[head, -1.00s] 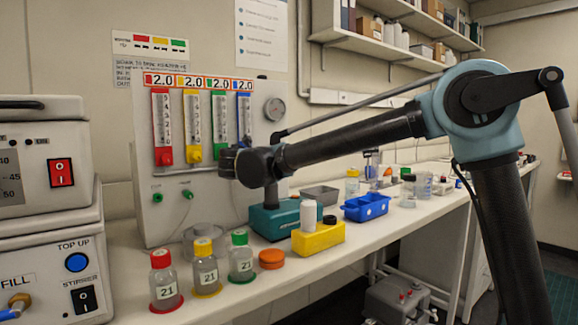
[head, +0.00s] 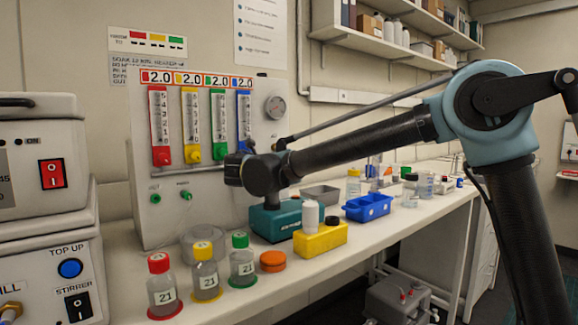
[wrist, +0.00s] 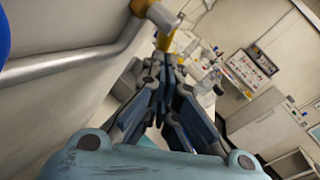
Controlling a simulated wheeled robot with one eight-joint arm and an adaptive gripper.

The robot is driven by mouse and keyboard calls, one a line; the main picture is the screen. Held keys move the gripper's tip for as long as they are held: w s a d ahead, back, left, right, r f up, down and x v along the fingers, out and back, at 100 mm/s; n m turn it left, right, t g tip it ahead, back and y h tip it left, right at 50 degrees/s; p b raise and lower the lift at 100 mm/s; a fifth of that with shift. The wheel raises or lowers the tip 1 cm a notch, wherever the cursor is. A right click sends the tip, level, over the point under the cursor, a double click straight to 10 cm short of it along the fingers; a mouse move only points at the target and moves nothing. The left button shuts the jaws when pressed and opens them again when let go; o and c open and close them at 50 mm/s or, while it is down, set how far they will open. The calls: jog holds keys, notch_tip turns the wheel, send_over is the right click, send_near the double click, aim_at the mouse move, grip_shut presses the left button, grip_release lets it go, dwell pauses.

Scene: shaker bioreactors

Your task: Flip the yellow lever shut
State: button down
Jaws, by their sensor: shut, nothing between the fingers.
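The yellow lever (wrist: 164,40) shows at the top of the wrist view, joined to a yellow fitting on a grey metal pipe (wrist: 70,66). It slants down toward the fingers. My gripper (wrist: 163,68) is shut and empty, its fingertips just below the lever in the picture. I cannot tell whether they touch it. In the head view the end of my arm is in front of the flowmeter panel (head: 215,215); my fingers and the lever cannot be made out there.
The bench holds several capped bottles (head: 205,275), a yellow block (head: 318,241) and a blue tray (head: 366,208). The pipe runs along a pale surface (wrist: 50,120) at the wrist view's left. Shelves (head: 400,50) hang on the back wall.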

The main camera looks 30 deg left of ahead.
jog(key=shift+w+d+r, duration=0.1)
jog(key=shift+w+d, duration=0.05)
jog(key=shift+w, duration=0.3)
dwell(0.8)
jog(key=shift+s, duration=0.1)
dwell(0.7)
jog(key=s, duration=1.1)
jog(key=shift+s+d+r, duration=0.1)
jog(key=shift+s+r, duration=0.25)
jog(key=shift+s, duration=0.05)
jog(key=shift+w, duration=0.15)
